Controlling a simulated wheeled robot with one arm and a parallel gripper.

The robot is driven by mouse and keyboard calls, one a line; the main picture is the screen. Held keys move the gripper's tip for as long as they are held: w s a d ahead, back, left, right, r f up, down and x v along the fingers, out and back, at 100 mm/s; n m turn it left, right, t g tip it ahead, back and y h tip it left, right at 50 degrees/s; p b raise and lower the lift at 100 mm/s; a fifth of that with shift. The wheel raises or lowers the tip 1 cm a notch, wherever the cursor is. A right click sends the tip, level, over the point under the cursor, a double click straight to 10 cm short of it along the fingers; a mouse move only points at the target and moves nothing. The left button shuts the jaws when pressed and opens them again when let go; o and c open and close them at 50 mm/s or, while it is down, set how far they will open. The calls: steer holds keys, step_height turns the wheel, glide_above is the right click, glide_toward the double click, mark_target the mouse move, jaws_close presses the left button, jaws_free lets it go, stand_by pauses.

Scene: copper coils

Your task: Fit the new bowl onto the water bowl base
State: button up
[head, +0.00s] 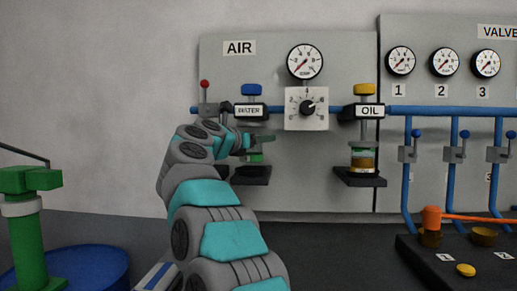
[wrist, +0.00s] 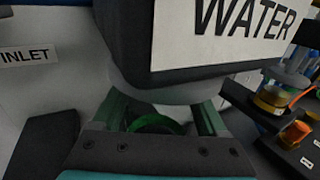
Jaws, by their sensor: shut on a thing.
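The water bowl base is the dark block with a WATER label (head: 250,111) and a blue cap, on the blue pipe of the AIR panel. In the wrist view its dark body (wrist: 125,35) fills the top middle. My gripper (head: 260,141) is just below this block, and its two green-grey fingers (wrist: 163,118) stand apart around the bowl, shut on it. The new bowl shows as a pale, clear rim (wrist: 165,95) with a green ring (wrist: 155,124) lower down. The rim is right under the block; whether they touch I cannot tell. My arm hides part of it in the head view.
A small dark shelf (head: 252,178) sits below the water block. To the right are a dial box (head: 306,122), the OIL unit (head: 369,111) with its filled bowl (head: 363,158), and a shelf below it. A red-knobbed valve (head: 206,108) is close on the left.

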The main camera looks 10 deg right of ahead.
mark_target(258, 149)
steer(key=shift+f, duration=1.4)
steer(key=shift+f+b, duration=0.1)
steer(key=shift+b, duration=0.25)
steer(key=shift+f, duration=0.1)
steer(key=o, duration=1.5)
steer(key=shift+o, duration=0.2)
steer(key=shift+r, duration=0.2)
steer(key=b+v, duration=0.2)
steer(key=v, duration=1)
